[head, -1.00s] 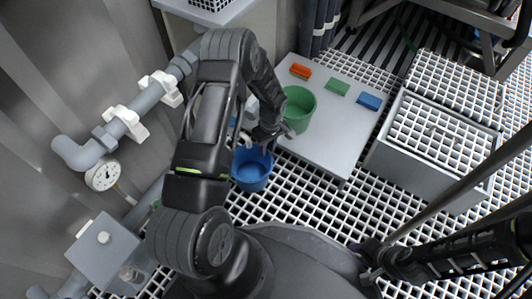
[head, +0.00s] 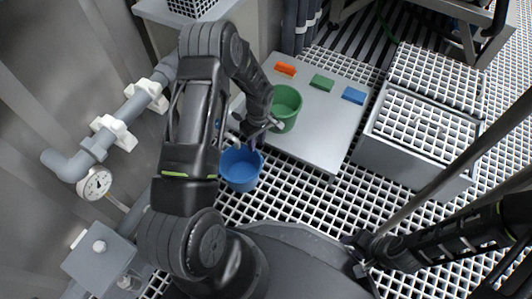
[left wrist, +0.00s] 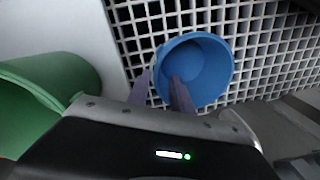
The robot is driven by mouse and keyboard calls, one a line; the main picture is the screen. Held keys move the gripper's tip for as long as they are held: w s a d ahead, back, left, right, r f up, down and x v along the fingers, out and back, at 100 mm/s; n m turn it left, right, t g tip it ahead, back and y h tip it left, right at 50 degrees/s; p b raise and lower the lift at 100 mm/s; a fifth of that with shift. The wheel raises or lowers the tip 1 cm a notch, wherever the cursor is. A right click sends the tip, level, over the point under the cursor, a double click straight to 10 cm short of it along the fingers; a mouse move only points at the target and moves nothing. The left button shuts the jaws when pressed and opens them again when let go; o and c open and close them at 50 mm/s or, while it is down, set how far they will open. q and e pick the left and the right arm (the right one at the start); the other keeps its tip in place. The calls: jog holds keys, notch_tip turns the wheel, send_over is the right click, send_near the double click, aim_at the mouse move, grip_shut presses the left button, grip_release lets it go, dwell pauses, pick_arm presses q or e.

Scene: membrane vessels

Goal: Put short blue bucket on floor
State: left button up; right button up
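The short blue bucket (head: 240,172) is upright over the white floor grating, beside the near left edge of the low grey platform. It appears to stand on the grating, though its base is partly hidden. My left gripper (head: 252,143) is at its rim. In the left wrist view the blue bucket (left wrist: 208,72) lies just past my left gripper (left wrist: 162,78). One finger is outside the rim and the other over the bucket's inside, with a gap between them, so the gripper looks open. My right gripper (head: 362,262) is low in the head view, away from the bucket; its fingers are unclear.
A green bucket (head: 287,103) stands on the platform (head: 322,125), close to my left gripper. Orange, green and blue blocks lie along its far side. A grey box (head: 405,158) with a grated top stands right. Pipes and a gauge (head: 95,184) line the left wall.

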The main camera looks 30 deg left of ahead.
pick_arm(q)
jog(key=s+d+m+t+h, duration=0.1)
jog(key=s+d+m+h, duration=0.1)
jog(key=s+d+m, duration=0.3)
jog(key=s+d+m+t+h, duration=0.1)
jog(key=s+d+m, duration=0.5)
jog(key=s+d, duration=0.6)
jog(key=d+h, duration=0.1)
jog(key=d, duration=0.6)
jog(key=shift+d+r+t, duration=0.2)
jog(key=shift+r+t, duration=0.15)
jog(key=shift+t, duration=0.05)
